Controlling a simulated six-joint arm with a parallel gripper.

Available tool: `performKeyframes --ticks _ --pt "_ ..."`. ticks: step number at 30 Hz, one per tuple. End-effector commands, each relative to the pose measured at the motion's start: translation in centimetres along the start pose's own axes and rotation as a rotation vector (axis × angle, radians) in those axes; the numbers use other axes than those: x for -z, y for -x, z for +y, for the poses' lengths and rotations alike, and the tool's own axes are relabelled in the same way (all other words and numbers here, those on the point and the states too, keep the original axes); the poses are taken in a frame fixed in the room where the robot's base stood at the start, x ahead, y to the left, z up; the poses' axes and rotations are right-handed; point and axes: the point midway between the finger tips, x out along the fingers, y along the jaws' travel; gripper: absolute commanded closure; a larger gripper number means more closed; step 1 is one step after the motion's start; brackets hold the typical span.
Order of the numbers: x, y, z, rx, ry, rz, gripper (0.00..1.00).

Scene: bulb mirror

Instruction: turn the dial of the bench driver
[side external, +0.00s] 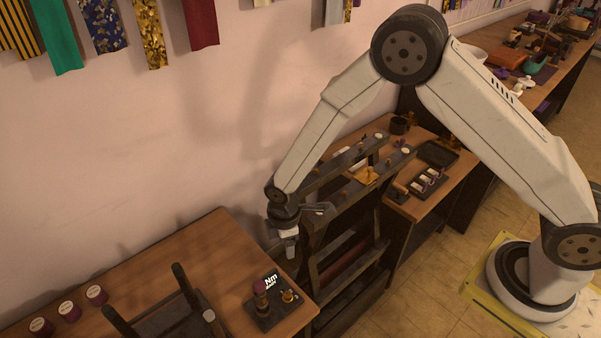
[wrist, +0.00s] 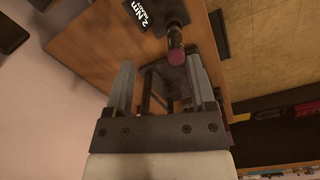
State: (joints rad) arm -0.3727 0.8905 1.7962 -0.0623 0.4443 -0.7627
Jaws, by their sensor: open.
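The bench driver (side external: 264,311) stands on the wooden bench at the bottom of the side view. A small brass-coloured knob, which looks like the dial (side external: 288,296), sits on the base beside the post. My gripper (side external: 290,250) is open and empty, pointing down, above and apart from the driver.
A dark rack (side external: 340,262) stands close to the right of my gripper, near the bench edge. A dark frame with two uprights (side external: 172,318) is left of the driver. Several purple jars with white lids (side external: 68,311) stand at the bench's far left. Bare wood (side external: 205,245) lies between.

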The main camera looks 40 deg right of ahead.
Motion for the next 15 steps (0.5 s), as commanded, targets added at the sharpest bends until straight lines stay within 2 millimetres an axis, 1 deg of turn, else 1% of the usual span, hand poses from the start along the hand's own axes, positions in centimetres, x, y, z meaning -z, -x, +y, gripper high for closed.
performKeyframes --ticks 1,6,9,12,15 --pt "0.8 -1.4 -0.4 0.009 0.054 -0.01 0.29" --pt "3.1 -5.3 -1.6 0.029 0.228 -0.032 0.29" --pt "4.1 -7.6 -2.4 0.04 0.322 -0.042 0.29" --pt "4.1 -9.9 -2.5 0.045 0.391 -0.04 0.29" --pt "3.2 -12.2 -1.8 0.037 0.437 -0.023 0.29"
